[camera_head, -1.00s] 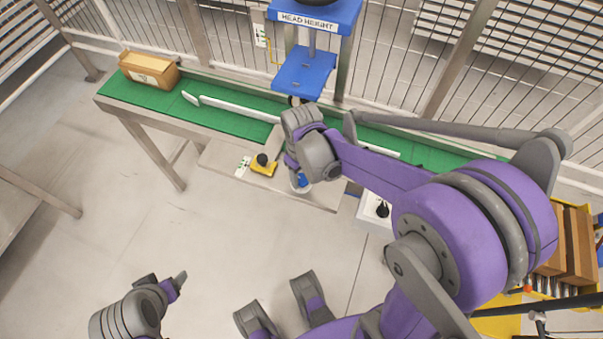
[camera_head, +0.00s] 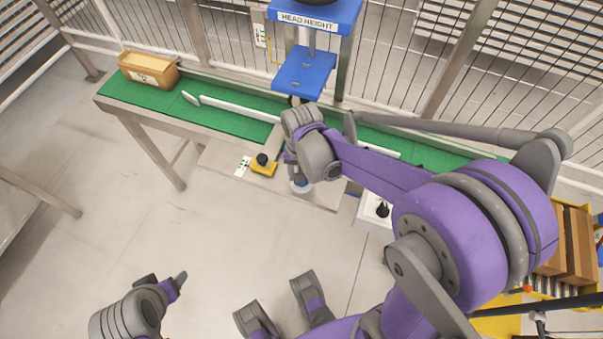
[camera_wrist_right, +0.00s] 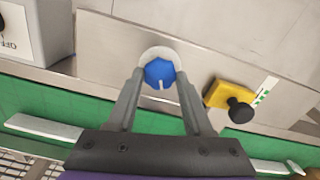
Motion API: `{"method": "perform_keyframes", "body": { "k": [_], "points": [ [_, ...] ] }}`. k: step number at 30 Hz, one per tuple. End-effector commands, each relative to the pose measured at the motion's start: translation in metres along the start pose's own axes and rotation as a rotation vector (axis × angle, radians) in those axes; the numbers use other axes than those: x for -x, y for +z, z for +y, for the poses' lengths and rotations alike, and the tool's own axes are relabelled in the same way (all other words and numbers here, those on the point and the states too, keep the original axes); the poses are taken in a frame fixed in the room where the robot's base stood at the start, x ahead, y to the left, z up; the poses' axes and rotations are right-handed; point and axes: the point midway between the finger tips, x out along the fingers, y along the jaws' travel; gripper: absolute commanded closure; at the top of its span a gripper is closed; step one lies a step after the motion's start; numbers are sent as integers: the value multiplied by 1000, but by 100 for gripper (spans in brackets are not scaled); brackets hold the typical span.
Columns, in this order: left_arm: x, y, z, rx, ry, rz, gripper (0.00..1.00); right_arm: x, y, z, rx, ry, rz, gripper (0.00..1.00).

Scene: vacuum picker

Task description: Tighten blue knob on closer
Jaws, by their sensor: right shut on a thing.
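The blue knob (camera_wrist_right: 160,73) has a white pointer mark and sits on a pale round base on the metal panel (camera_wrist_right: 115,42). In the right wrist view the mark points down, towards my palm. My right gripper (camera_wrist_right: 160,76) is shut on the knob, one finger on each side. In the head view the right gripper (camera_head: 298,176) is over the panel at the front of the conveyor, and its wrist mostly hides the knob. My left gripper (camera_head: 164,281) is low at the left, away from the panel; its finger gap is unclear.
A yellow block with a black knob (camera_head: 263,163) sits left of the right gripper. A white box with a black switch (camera_head: 377,210) is to its right. Behind run the green conveyor (camera_head: 225,120) and blue head-height stand (camera_head: 304,72). A cardboard box (camera_head: 149,70) is far left.

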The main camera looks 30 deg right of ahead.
Motion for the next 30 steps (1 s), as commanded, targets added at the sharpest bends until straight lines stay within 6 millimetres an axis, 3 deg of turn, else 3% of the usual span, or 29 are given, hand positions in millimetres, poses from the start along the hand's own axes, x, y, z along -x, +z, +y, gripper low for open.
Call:
{"method": "perform_keyframes", "body": {
  "k": [15,30],
  "points": [
    [0,0,0,0,0,0,31,0,0,0,-366,0,1,100],
    [0,0,0,0,0,0,31,0,0,0,-452,0,1,100]
  ]
}}
